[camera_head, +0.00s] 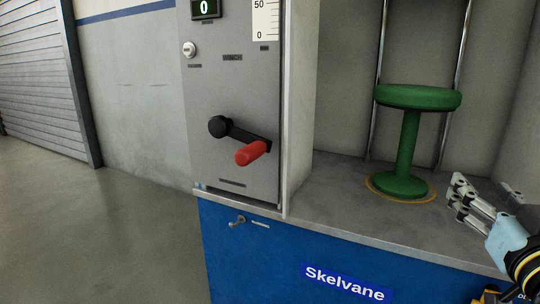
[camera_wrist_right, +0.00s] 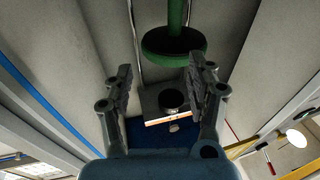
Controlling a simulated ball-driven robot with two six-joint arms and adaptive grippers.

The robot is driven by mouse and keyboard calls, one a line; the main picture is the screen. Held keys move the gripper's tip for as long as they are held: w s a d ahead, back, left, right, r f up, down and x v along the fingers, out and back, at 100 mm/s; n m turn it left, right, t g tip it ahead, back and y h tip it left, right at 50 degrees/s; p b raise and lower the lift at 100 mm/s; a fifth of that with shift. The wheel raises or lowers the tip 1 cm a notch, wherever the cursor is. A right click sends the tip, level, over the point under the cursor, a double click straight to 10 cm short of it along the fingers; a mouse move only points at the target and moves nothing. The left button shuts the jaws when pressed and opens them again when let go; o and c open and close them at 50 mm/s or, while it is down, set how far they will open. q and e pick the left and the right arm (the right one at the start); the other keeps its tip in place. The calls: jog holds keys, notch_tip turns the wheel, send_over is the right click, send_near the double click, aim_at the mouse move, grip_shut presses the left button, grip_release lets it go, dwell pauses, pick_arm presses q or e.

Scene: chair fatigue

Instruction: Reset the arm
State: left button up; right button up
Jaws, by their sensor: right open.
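In the head view a winch crank (camera_head: 238,133) sits on the grey panel, its black hub at the left and its red handle (camera_head: 251,152) at the lower right. My right gripper (camera_head: 457,188) is at the right, apart from the crank, in front of the green stool (camera_head: 408,140). It is open, and its spread fingers also show in the wrist view (camera_wrist_right: 160,72) with nothing held between them. Beyond them is a grey block with a dark round part (camera_wrist_right: 172,99); I cannot tell which part of the rig it is. My left gripper is not in view.
The stool stands upright in the grey bay. A small display (camera_head: 205,8) reads 0. A blue base (camera_head: 245,270) labelled Skelvane carries the metal ledge (camera_head: 340,222), with a small hook (camera_head: 238,221) on its front. Open floor (camera_head: 90,230) lies at the left.

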jog(key=s+d+f+m+g+h, duration=0.1)
jog(key=s+d+f+g, duration=0.2)
jog(key=s+f+g, duration=0.75)
jog(key=s+a+f+n+g+y, duration=0.3)
jog(key=s+a+f, duration=0.2)
jog(key=s, duration=0.3)
jog(key=s+a+f+n+g+y, duration=0.2)
jog(key=s+a+f+g+y, duration=0.15)
jog(key=s+a+f, duration=0.35)
notch_tip(320, 180, down, 11)
jog(key=s+d, duration=0.2)
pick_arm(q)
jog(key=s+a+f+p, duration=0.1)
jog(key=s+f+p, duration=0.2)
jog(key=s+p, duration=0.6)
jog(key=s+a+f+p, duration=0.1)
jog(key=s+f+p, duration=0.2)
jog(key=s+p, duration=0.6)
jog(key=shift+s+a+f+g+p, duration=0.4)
pick_arm(e)
jog(key=s+d+f, duration=0.1)
jog(key=s+f, duration=0.2)
jog(key=s, duration=0.6)
jog(key=s+d+f+g, duration=0.1)
jog(key=s+d+f, duration=0.1)
jog(key=s, duration=0.7)
jog(key=shift+f+h, duration=0.45)
jog(key=shift+f, duration=0.2)
